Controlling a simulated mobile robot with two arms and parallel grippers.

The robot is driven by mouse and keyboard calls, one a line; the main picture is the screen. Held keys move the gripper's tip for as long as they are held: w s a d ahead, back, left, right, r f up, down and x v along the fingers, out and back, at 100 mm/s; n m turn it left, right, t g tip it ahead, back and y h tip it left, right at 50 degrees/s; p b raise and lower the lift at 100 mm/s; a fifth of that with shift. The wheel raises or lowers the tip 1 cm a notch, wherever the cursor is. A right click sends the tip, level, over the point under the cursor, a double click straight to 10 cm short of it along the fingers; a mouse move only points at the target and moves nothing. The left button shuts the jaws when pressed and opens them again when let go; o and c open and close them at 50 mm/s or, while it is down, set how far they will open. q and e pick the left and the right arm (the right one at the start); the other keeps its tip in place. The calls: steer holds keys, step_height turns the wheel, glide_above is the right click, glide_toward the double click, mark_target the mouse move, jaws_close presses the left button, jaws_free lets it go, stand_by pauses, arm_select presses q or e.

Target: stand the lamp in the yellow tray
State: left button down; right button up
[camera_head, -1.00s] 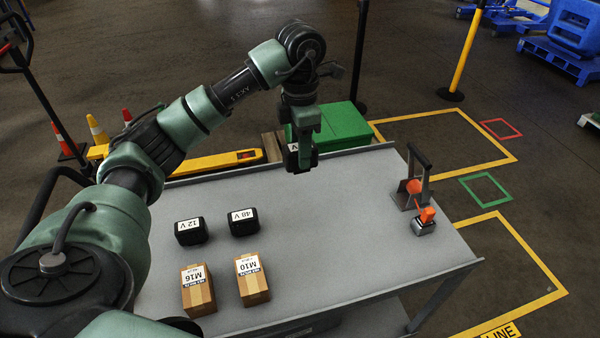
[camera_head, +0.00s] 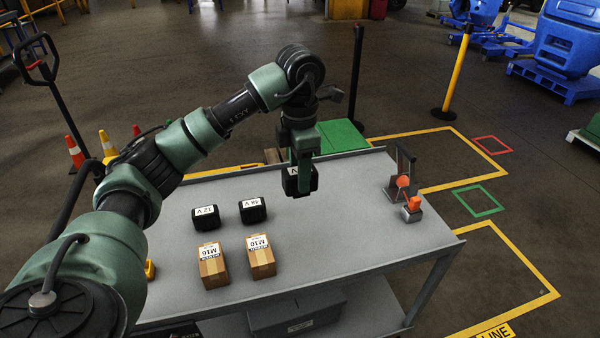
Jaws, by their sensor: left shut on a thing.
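I make out no lamp and no yellow tray for certain. A small yellow thing (camera_head: 150,269) shows at the left side of the grey table (camera_head: 340,240), mostly hidden behind my left arm. My left gripper (camera_head: 301,163) points down over the back middle of the table. It is shut on a black box (camera_head: 300,184) with a white label, partly covered by the fingers. I cannot tell whether the box touches the table. My right gripper is out of view.
Black 12 V (camera_head: 207,219) and 48 V (camera_head: 253,211) boxes stand behind M16 (camera_head: 213,265) and M10 (camera_head: 261,257) cartons. A lever fixture with orange parts (camera_head: 404,190) stands at the right end. The table's middle right is clear. A green box (camera_head: 340,136) lies beyond it.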

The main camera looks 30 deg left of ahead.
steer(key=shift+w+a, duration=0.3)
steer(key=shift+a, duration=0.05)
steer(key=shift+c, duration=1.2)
arm_select(q)
steer(key=s+d+f+m, duration=0.7)
steer(key=s+f+m, duration=0.2)
steer(key=m, duration=0.5)
steer(key=s+d+f+m, duration=0.7)
steer(key=s+f+m, duration=0.3)
steer(key=f+m, duration=0.2)
steer(key=m, duration=0.2)
steer(key=shift+f+m, duration=0.3)
steer(key=shift+f, duration=0.1)
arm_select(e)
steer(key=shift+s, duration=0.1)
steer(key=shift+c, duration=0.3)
